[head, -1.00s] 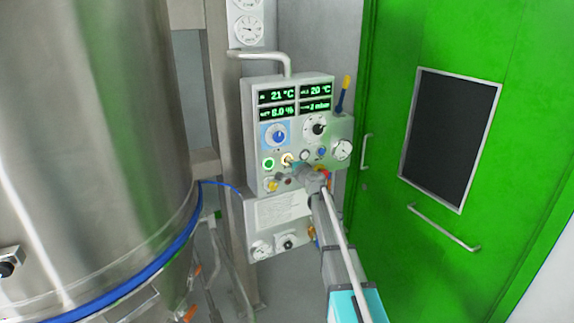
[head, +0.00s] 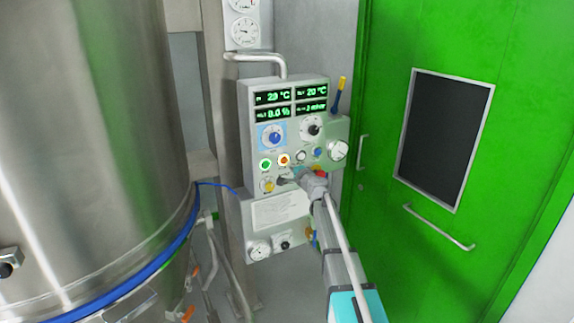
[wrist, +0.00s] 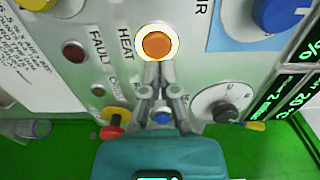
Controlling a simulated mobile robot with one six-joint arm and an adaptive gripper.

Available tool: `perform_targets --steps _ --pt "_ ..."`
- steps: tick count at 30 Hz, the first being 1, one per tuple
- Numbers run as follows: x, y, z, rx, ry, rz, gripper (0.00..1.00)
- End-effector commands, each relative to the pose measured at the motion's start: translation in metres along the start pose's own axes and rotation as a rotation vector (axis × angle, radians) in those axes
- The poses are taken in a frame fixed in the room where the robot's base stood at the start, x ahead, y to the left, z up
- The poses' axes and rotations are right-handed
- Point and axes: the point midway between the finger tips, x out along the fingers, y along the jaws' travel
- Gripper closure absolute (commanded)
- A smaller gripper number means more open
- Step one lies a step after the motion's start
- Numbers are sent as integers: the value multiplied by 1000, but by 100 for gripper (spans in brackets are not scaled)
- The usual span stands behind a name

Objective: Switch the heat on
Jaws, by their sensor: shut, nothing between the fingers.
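The orange round button with a bright, glowing ring (head: 284,160) is on the control panel (head: 246,140). In the wrist view, this button (wrist: 157,45) sits beside the printed word HEAT. In the wrist view, my gripper's closed fingertips (wrist: 158,68) lie close to the lower edge of the ring. I cannot tell whether they touch the panel.
A green lit button (head: 265,163) is left of the orange one. A dark red FAULT lamp (wrist: 73,51) is nearby. A steel vessel (head: 90,130) stands left, a green door (head: 385,150) right.

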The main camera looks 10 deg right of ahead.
Motion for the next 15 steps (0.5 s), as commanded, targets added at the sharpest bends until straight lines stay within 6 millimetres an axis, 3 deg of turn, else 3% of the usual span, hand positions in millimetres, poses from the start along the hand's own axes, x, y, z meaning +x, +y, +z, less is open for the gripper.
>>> perform_targets --steps 1,6,15 --pt "-14 0 1 0 2 0 100" --pt "-45 0 0 0 2 0 100" --pt "-88 0 0 -1 1 0 100"
